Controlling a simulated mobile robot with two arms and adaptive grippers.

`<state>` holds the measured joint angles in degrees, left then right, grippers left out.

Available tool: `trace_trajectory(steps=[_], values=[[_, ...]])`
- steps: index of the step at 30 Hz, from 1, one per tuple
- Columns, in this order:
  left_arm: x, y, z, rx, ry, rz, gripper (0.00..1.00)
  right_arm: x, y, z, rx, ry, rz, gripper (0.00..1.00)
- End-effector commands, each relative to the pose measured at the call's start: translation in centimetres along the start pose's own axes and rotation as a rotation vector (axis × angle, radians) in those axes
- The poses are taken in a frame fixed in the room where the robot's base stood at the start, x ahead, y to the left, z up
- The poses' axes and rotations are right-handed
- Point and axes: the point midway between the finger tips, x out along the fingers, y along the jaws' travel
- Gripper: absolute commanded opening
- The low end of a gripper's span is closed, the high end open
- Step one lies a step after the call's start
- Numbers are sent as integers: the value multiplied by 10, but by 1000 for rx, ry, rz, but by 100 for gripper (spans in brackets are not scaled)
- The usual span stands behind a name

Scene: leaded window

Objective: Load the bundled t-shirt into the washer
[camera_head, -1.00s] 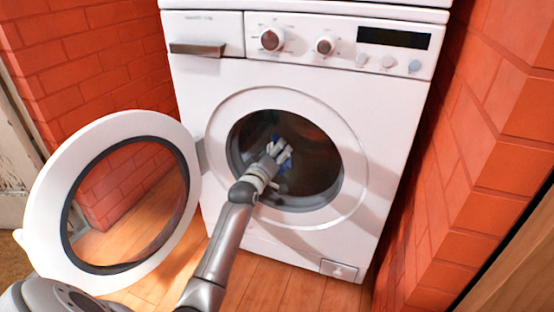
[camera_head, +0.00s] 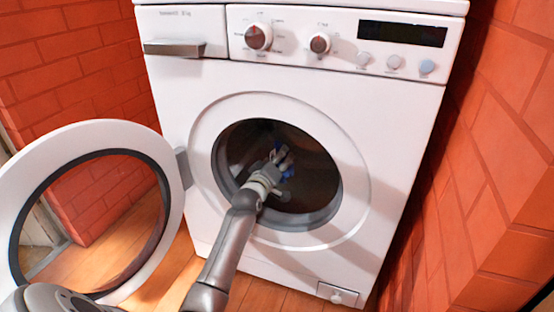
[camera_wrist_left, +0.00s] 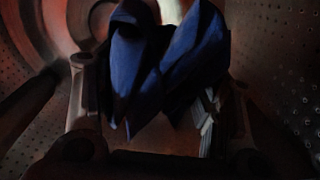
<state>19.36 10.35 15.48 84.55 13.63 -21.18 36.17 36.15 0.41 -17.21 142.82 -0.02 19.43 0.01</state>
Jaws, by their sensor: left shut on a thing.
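The white front-loading washer (camera_head: 385,130) stands ahead with its round door (camera_head: 180,205) swung open to the left. My left gripper (camera_head: 283,160) reaches through the opening into the dark drum (camera_head: 318,175). It is shut on the bundled t-shirt (camera_head: 287,173), of which only small blue patches show in the head view. In the left wrist view the dark blue t-shirt (camera_wrist_left: 135,75) is bunched between the fingers of the left gripper (camera_wrist_left: 160,110), with the perforated drum wall (camera_wrist_left: 285,75) around it. The drum's depth and floor are hard to make out. My right gripper is not in view.
The door's glass ring (camera_head: 12,230) stands close to my left arm. Red brick walls (camera_head: 75,60) flank the washer on both sides, with the right one (camera_head: 500,150) near it. Wooden floor shows below.

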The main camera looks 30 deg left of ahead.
Motion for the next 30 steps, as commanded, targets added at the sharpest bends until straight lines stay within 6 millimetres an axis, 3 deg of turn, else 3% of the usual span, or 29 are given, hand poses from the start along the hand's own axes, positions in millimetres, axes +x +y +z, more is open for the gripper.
trace_trajectory(steps=[5,6,12,23,30], values=[[0,0,0,0,1,1,33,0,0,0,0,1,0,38],[0,0,0,0,1,1,63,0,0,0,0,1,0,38],[0,0,0,0,1,1,86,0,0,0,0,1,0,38],[-2,-1,1,0,-1,-1,86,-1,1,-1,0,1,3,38],[-26,-1,1,1,-1,-1,86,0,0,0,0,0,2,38]])
